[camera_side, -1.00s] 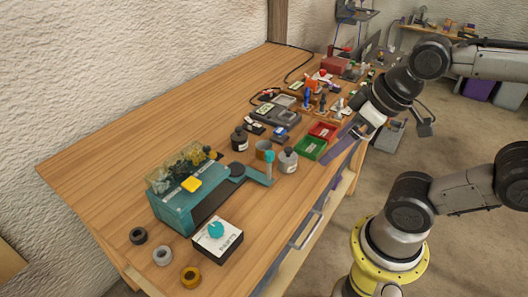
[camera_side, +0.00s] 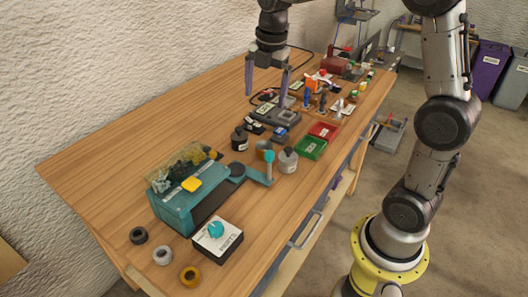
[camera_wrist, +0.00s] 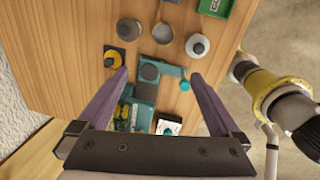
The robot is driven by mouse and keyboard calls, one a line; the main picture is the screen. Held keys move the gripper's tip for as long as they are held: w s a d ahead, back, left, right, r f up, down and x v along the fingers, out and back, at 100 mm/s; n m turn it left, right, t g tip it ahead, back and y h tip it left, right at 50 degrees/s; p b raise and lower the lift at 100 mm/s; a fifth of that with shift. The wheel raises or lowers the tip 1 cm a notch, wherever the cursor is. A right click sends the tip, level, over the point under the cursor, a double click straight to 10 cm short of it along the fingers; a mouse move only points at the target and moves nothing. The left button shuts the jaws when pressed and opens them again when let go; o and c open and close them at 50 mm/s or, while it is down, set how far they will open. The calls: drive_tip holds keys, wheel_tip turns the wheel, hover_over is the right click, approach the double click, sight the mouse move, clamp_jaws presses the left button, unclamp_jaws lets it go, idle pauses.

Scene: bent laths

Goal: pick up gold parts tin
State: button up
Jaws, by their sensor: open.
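The gold parts tin (camera_side: 261,149) looks like a small round gold-brown tin with a greyish top, standing on the wooden bench. In the side view it is between a dark bottle (camera_side: 239,140) and a grey-white bottle (camera_side: 287,162), partly hidden by the teal machine's upright post. In the wrist view its round top (camera_wrist: 162,33) shows above centre, beyond the fingertips. My gripper (camera_side: 266,100) is open and empty, pointing down above the bench. In the wrist view its two purple-grey fingers (camera_wrist: 160,74) are wide apart, with nothing between them.
The teal machine (camera_side: 175,211) with a yellow button stands nearer the camera. Green (camera_side: 310,148) and red (camera_side: 323,131) trays lie right of the tin. Several small tools and boxes crowd the bench's far end. The bench's left side (camera_side: 130,150) is clear.

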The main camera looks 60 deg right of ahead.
wheel_tip(320, 180, down, 6)
drive_tip(key=w+d+g, duration=0.2)
drive_tip(key=d, duration=0.1)
hover_over(264, 145)
drive_tip(key=s+a, duration=0.2)
drive_tip(key=shift+m, duration=0.3)
wheel_tip(264, 145, down, 7)
drive_tip(key=shift+w+d+f, duration=0.1)
drive_tip(key=shift+f, duration=0.1)
drive_tip(key=shift+w+f, duration=0.15)
drive_tip(key=shift+f, duration=1.45)
drive_tip(key=shift+w+f, duration=0.1)
drive_tip(key=shift+f, duration=1.5)
drive_tip(key=shift+c, duration=0.3)
drive_tip(key=c, duration=1.4)
drive_tip(key=shift+r, duration=0.1)
